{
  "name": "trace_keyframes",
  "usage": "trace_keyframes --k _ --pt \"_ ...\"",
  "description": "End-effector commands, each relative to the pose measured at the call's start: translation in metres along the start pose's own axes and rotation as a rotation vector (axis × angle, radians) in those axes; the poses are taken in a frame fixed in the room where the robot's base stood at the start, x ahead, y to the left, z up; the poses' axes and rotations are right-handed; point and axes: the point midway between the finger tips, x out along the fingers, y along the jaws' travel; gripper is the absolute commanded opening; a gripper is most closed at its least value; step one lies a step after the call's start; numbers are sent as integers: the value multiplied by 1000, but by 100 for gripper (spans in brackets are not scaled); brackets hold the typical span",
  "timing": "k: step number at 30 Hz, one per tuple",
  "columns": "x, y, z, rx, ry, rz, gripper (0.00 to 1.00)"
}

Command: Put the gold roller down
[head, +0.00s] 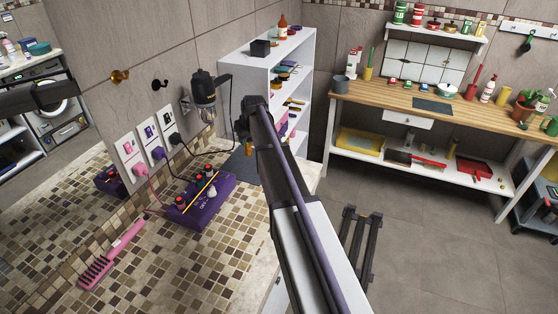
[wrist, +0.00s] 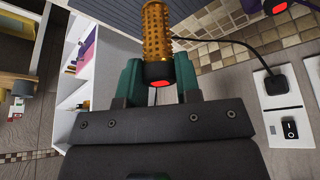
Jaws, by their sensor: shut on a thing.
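The gold roller (wrist: 157,32) is a perforated golden cylinder with a dark end cap and a red spot, seen in the wrist view. My gripper (wrist: 158,70) is shut on it, with a teal finger on each side of its capped end. In the head view my gripper (head: 244,126) is at the far end of the tiled counter, beside the white shelf unit. Only a small golden bit shows below it there. A dark grey mat (head: 244,166) lies on the counter below my gripper. Whether the roller touches anything cannot be told.
A purple box with knobs (head: 199,202) and a pink comb (head: 112,252) lie on the counter. Black and pink cords run to wall sockets (head: 154,142). A dark holder (head: 205,90) is on the wall left of my gripper. The white shelf unit (head: 249,72) stands behind.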

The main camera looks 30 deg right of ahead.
Motion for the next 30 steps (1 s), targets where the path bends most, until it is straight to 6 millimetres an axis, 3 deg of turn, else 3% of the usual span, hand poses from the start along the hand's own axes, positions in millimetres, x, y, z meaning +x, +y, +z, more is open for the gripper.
trace_keyframes --k 6,13,19,25,30 --pt "5 1 -1 18 1 4 7" --pt "57 1 21 18 1 4 7" --pt "62 1 23 18 1 3 7" --pt "97 1 38 18 1 3 7" --pt "93 1 36 18 1 3 3"
